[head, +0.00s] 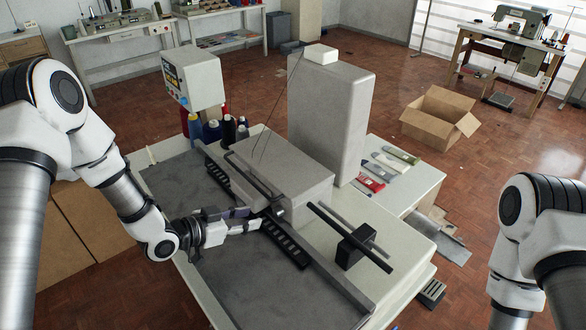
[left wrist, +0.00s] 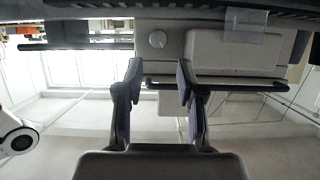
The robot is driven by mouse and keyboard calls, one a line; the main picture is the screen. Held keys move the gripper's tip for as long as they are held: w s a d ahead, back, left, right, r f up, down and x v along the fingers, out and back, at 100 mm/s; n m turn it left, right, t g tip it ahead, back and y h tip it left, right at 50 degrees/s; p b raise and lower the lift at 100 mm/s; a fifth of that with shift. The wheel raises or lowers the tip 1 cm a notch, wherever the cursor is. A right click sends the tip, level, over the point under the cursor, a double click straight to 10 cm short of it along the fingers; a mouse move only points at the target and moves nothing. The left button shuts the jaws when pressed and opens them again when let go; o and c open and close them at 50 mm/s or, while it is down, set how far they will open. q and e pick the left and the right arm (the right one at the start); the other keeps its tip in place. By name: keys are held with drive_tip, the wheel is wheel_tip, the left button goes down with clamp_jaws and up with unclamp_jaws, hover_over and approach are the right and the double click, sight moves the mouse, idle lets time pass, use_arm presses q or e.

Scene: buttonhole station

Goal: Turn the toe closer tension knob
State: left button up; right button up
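In the head view a small pale spot that looks like this knob (head: 281,211) is at the near lower edge of the grey machine block (head: 285,172). My left gripper (head: 256,217) points at it from the left; its two fingers stand apart and empty. In the left wrist view the gripper (left wrist: 160,72) has the knob framed beyond its fingertips, with no contact visible. My right gripper is out of view; only its arm shows at the right.
A black slotted rail (head: 285,244) and dark bars run close by my left gripper. A black block with a rod (head: 355,246) stands to the right. Thread cones (head: 228,130) and a control box (head: 194,77) are behind. The grey table plate (head: 215,275) is bare in front.

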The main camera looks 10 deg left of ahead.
sight(275, 213)
use_arm(q)
drive_tip(key=shift+s+r, duration=0.1)
drive_tip(key=shift+d+f, duration=0.15)
drive_tip(key=shift+f, duration=0.1)
drive_tip(key=p+x, duration=0.1)
drive_tip(key=x, duration=0.6)
drive_tip(key=shift+w+d+f+p, duration=0.1)
drive_tip(key=shift+w+p, duration=0.2)
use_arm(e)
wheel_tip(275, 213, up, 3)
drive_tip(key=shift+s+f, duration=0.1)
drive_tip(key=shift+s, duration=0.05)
use_arm(q)
clamp_jaws()
